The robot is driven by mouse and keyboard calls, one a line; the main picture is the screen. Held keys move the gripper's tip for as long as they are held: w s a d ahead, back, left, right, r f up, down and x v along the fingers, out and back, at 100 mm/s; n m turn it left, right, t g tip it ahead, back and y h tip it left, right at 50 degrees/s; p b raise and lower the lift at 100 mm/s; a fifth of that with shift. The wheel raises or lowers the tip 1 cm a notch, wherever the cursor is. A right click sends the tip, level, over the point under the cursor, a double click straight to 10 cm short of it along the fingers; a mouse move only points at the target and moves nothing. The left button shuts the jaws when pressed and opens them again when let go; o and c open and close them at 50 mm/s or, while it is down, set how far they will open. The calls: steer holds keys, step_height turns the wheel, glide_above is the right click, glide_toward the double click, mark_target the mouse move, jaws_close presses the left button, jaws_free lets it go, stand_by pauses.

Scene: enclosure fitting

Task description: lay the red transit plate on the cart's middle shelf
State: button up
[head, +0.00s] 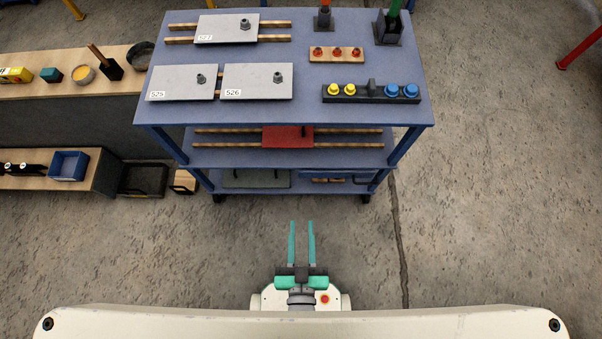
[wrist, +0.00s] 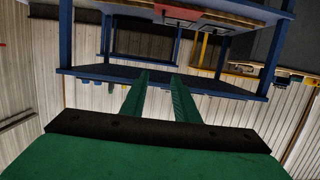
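The red transit plate (head: 287,136) lies on the cart's middle shelf (head: 215,157), across two wooden rails, near the middle of their length. The top shelf's front edge hides part of its back. In the wrist view a red piece that looks like the plate (wrist: 190,14) shows at the top edge, partly cut off. My gripper (head: 302,222) is in front of the cart, apart from it, with its two green fingers spread and nothing between them. The fingers also show in the wrist view (wrist: 160,77).
The cart's top shelf (head: 290,110) overhangs the middle one and carries grey numbered plates (head: 257,81), a knob block (head: 371,94) and a peg board (head: 337,55). The bottom shelf holds a grey-green plate (head: 256,179). A bench (head: 118,70) stands left.

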steer(key=s+r, duration=0.3)
steer(key=r, duration=0.5)
steer(key=shift+s, duration=0.4)
steer(key=shift+a, duration=0.25)
